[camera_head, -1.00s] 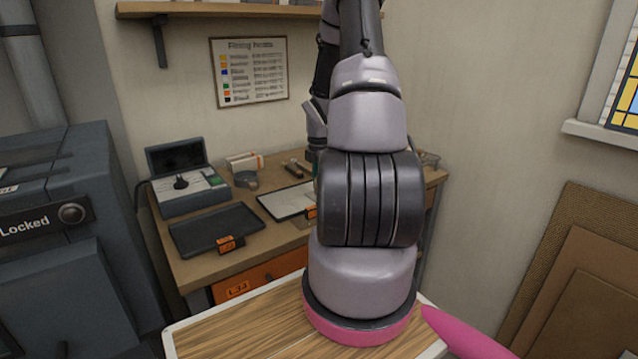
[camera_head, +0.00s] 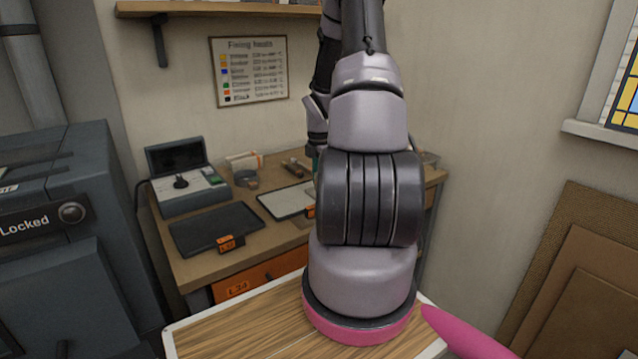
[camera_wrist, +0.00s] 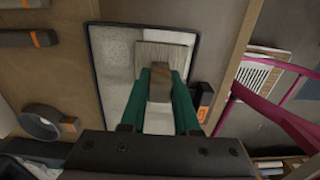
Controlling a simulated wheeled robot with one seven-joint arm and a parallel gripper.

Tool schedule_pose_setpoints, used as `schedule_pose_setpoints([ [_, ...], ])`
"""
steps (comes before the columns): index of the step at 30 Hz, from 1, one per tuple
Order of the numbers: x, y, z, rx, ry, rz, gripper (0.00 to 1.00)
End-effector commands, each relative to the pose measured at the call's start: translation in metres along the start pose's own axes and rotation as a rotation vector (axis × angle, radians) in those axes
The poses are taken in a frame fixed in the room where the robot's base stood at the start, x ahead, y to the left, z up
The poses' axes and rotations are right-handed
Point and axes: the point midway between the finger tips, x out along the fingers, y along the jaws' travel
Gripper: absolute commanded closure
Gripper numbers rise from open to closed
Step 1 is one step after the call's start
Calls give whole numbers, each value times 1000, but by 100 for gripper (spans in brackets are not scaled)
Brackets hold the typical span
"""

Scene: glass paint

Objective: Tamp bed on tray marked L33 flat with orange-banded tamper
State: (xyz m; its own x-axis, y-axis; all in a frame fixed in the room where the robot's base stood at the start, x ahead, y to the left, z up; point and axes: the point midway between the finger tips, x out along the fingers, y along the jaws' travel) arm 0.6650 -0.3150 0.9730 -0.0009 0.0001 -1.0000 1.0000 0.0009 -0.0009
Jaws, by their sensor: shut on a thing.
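My gripper (camera_wrist: 159,90) has green fingers and is shut on a tool with a wide, pale ribbed head (camera_wrist: 165,53) and a grey-brown handle. It is over a dark-rimmed tray (camera_wrist: 96,75) with a pale bed (camera_wrist: 113,50), part smooth and part speckled. I cannot tell whether the head touches the bed. The tray also shows in the head view (camera_head: 286,203), partly behind my arm. Its orange tag (camera_wrist: 204,98) is unreadable. A dark bar with an orange band (camera_wrist: 25,38) lies on the bench left of the tray in the wrist view.
A dark empty-looking tray (camera_head: 215,229) with an orange tag lies at the bench's front left. A control box (camera_head: 188,190) stands behind it. A tape-like ring (camera_wrist: 42,122) and another dark bar (camera_wrist: 22,4) lie on the bench. A kiln-like cabinet marked Locked (camera_head: 50,260) is left.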

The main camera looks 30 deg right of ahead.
Motion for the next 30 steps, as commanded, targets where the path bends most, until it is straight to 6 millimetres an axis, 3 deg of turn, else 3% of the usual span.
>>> schedule_pose_setpoints([
  [14,-8,0,-2,-1,-1,1,100],
  [30,-8,0,-53,-2,-1,1,100],
])
